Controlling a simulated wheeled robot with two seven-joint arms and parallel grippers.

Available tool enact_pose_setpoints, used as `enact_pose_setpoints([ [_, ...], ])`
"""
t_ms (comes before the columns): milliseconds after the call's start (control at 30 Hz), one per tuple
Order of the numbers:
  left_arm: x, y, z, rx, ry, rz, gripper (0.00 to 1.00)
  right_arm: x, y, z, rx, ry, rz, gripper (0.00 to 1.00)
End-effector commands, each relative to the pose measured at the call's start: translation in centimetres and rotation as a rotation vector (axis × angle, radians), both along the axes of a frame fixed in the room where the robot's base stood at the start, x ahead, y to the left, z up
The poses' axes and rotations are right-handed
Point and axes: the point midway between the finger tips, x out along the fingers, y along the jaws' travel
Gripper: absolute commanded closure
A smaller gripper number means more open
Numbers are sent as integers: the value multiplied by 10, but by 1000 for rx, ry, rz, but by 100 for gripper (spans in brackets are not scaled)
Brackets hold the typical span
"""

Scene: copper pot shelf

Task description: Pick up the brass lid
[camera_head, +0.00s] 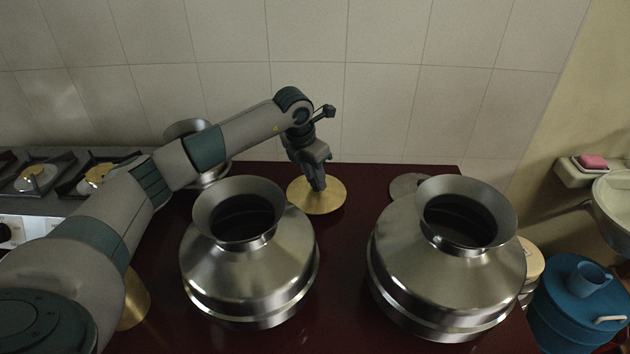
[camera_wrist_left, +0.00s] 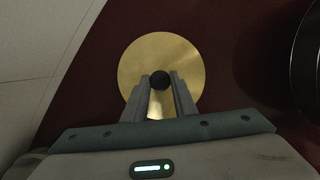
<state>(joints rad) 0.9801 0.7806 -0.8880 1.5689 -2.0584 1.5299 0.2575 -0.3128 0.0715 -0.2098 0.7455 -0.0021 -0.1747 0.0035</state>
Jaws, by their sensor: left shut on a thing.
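The brass lid (camera_head: 318,197) is a flat gold disc on the dark red counter, behind and between the two big metal pots. In the left wrist view the brass lid (camera_wrist_left: 190,66) shows as a round disc with a dark knob (camera_wrist_left: 160,80) at its centre. My left gripper (camera_head: 318,187) reaches down onto the lid from above. In the left wrist view its two fingers (camera_wrist_left: 160,82) stand on either side of the knob, shut on it. I cannot tell whether the lid is clear of the counter. My right gripper is not in view.
A large metal pot (camera_head: 250,265) stands in front left of the lid, another (camera_head: 450,265) at the right. A grey disc (camera_head: 406,186) lies behind the right pot. The tiled wall (camera_head: 400,100) is close behind. A stove (camera_head: 60,180) is at left, a blue bucket (camera_head: 575,305) at right.

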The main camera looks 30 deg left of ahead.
Motion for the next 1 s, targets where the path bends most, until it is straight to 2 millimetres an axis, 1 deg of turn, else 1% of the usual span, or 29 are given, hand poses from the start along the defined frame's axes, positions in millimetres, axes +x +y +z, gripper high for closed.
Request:
enact_pose_setpoints([
  [33,1,0,10,0,-2,0,100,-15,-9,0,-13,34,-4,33],
  [133,0,0,23,0,-2,0,100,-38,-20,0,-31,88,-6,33],
  [200,0,-15,30,-1,-1,-6,100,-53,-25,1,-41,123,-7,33],
  [267,1,-26,38,-1,-3,-6,100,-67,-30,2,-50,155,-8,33],
  [300,1,-35,43,-2,-4,-6,100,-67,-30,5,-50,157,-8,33],
  [500,1,-75,66,1,-2,-5,100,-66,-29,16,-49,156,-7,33],
  [633,1,-95,77,-1,-3,-3,100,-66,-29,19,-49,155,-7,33],
  [800,1,-111,85,1,0,-2,100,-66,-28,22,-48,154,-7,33],
  [1000,1,-117,88,0,0,0,100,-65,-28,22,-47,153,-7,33],
])
